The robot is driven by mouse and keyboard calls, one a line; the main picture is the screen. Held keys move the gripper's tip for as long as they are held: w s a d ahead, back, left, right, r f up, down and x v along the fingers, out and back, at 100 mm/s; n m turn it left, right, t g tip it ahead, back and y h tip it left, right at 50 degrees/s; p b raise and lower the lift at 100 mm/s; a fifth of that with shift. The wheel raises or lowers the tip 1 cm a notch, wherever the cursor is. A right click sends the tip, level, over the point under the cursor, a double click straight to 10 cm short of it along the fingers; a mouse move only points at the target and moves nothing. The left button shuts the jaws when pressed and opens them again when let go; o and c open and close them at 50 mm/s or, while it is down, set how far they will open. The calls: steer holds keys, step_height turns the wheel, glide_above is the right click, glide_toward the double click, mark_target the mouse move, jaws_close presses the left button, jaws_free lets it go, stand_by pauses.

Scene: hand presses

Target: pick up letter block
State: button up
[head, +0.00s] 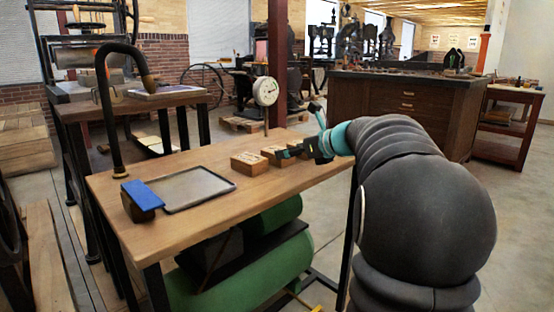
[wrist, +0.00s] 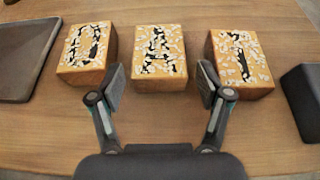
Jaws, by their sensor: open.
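Three wooden letter blocks stand in a row on the table, with dark letters and white flecks on their tops. In the wrist view they are the left block (wrist: 88,48), the middle block (wrist: 160,52) and the right block (wrist: 240,60). My gripper (wrist: 161,80) is open and empty, its fingers spread at the near side of the middle block.
The wooden table (head: 150,215) also bears a shallow dark tray (head: 199,188), a blue-topped block (head: 143,195), a bent black pipe (head: 108,120) and a dial gauge (head: 265,91). A dark object (wrist: 303,95) sits right of the blocks in the wrist view.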

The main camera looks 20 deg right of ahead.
mark_target(275, 149)
steer(key=shift+r+b+x, duration=0.2)
steer(key=shift+x, duration=1.55)
steer(key=shift+r+b+x, duration=0.15)
steer(key=shift+r+x, duration=0.05)
steer(key=shift+x, duration=1.55)
steer(key=shift+w+a, duration=0.1)
steer(key=c, duration=1)
